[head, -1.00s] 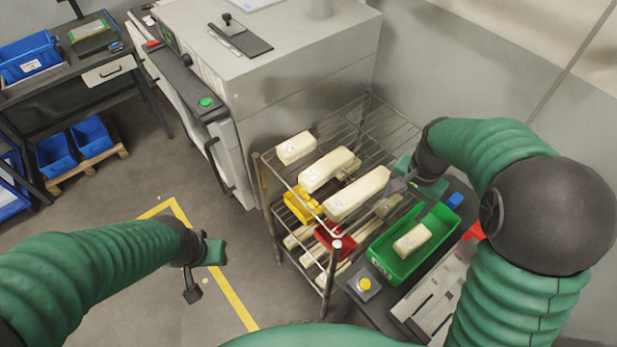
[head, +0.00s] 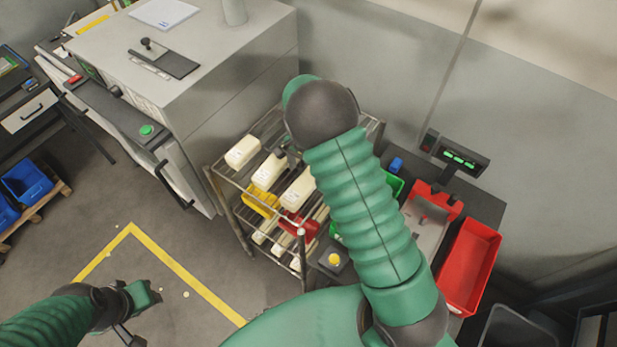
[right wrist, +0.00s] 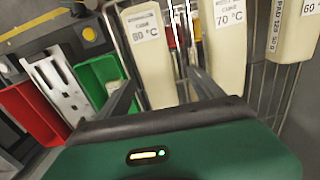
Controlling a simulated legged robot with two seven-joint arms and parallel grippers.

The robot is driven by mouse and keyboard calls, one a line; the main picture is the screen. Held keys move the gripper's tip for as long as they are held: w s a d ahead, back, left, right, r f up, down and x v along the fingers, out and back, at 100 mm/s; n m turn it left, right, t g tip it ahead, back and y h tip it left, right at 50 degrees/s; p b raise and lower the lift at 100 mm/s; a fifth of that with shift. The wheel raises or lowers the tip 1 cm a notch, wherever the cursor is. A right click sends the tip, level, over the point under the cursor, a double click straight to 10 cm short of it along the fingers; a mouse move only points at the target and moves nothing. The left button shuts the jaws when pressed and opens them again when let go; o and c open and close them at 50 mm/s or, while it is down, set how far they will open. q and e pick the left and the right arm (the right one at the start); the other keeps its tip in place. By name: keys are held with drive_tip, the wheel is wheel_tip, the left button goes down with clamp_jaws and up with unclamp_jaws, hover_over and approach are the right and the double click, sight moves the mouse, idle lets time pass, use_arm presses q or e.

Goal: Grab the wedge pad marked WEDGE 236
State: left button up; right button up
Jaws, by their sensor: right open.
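Three cream pads lie side by side on the rack's top shelf: a left one (head: 243,152), a middle one (head: 268,171) and a right one (head: 299,189). In the right wrist view, one pad (right wrist: 150,75) bears an 80 °C label, another (right wrist: 223,60) reads 70 °C, and the rightmost (right wrist: 297,35) reads PAD 128. I cannot read WEDGE 236 on any pad. My right gripper (head: 287,152) is open and empty near the middle pad; its fingers (right wrist: 163,85) spread before the 80 and 70 °C pads. My left gripper (head: 136,312) is over the floor, its opening unclear.
The wire rack (head: 240,222) holds yellow and red bins and more pads below. A green bin (right wrist: 92,72), a white-grey fixture (right wrist: 52,88) and a red tray (head: 470,264) stand beside it. A large grey machine (head: 200,90) stands behind left. My right arm hides part of the rack.

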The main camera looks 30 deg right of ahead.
sight(308, 178)
drive_tip(key=f, duration=0.1)
drive_tip(key=f+p, duration=0.1)
drive_tip(key=f, duration=0.1)
drive_tip(key=f+p, duration=0.1)
drive_tip(key=shift+s+d+f, duration=0.2)
drive_tip(key=shift+s+f, duration=0.05)
drive_tip(key=shift+w+d+f, duration=0.15)
drive_tip(key=shift+f, duration=0.1)
drive_tip(key=shift+d, duration=0.1)
drive_tip(key=shift+c, duration=0.5)
drive_tip(key=shift+d, duration=0.15)
drive_tip(key=c, duration=0.9)
use_arm(q)
drive_tip(key=shift+a+r, duration=0.25)
drive_tip(key=shift+r, duration=0.4)
drive_tip(key=shift+a+r, duration=0.2)
drive_tip(key=shift+r, duration=0.4)
use_arm(e)
drive_tip(key=shift+a, duration=0.3)
drive_tip(key=c, duration=0.5)
